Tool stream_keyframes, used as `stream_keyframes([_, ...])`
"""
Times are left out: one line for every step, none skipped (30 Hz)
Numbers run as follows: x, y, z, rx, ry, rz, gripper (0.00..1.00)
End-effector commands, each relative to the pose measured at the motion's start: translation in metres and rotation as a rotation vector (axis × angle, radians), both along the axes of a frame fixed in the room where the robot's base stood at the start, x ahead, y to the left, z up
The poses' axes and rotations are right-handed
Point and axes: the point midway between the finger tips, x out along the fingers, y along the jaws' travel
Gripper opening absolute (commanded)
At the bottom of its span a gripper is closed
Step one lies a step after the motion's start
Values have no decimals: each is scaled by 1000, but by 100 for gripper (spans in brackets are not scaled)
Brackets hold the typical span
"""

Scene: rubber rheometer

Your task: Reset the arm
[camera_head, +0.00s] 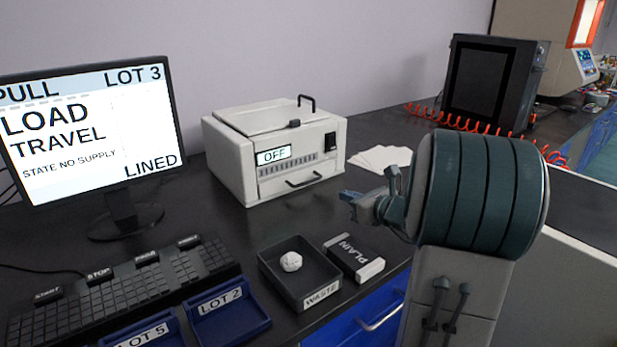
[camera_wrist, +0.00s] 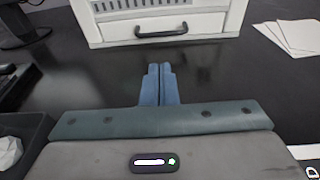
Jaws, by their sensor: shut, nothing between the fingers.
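My gripper (camera_wrist: 160,84) is shut and empty, its two blue fingers together. In the wrist view it is above the dark bench (camera_wrist: 240,80), pointing toward the front of the white box-shaped instrument (camera_wrist: 170,25). In the head view my gripper (camera_head: 352,203) shows at the end of my arm, in front of and to the right of the instrument (camera_head: 300,175), apart from it. My arm's large rounded link hides part of the bench on the right.
A monitor (camera_head: 85,130) and keyboard (camera_head: 120,290) stand left. White sheets (camera_head: 380,158) and a dark machine (camera_head: 490,80) are behind.

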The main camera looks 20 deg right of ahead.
Motion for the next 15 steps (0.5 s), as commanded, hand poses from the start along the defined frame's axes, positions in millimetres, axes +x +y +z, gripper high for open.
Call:
stream_keyframes([-1,0,0,0,0,0,0])
stream_keyframes([-1,0,0,0,0,1,0])
stream_keyframes([-1,1,1,-2,0,4,0])
stream_keyframes([-1,3,2,-9,2,10,0])
stream_keyframes([-2,7,4,-19,4,22,0])
stream_keyframes([-3,15,8,-43,7,47,0])
stream_keyframes([-5,23,12,-68,11,74,0])
stream_keyframes([-7,34,17,-99,18,108,0])
stream_keyframes([-12,50,24,-153,25,166,0])
stream_keyframes([-16,65,29,-201,32,217,0])
stream_keyframes([-22,80,34,-254,36,272,0])
stream_keyframes([-31,100,41,-331,42,354,0])
stream_keyframes([-39,115,45,-391,46,417,0])
stream_keyframes([-47,129,49,-454,48,482,0])
stream_keyframes([-59,146,54,-536,47,565,0])
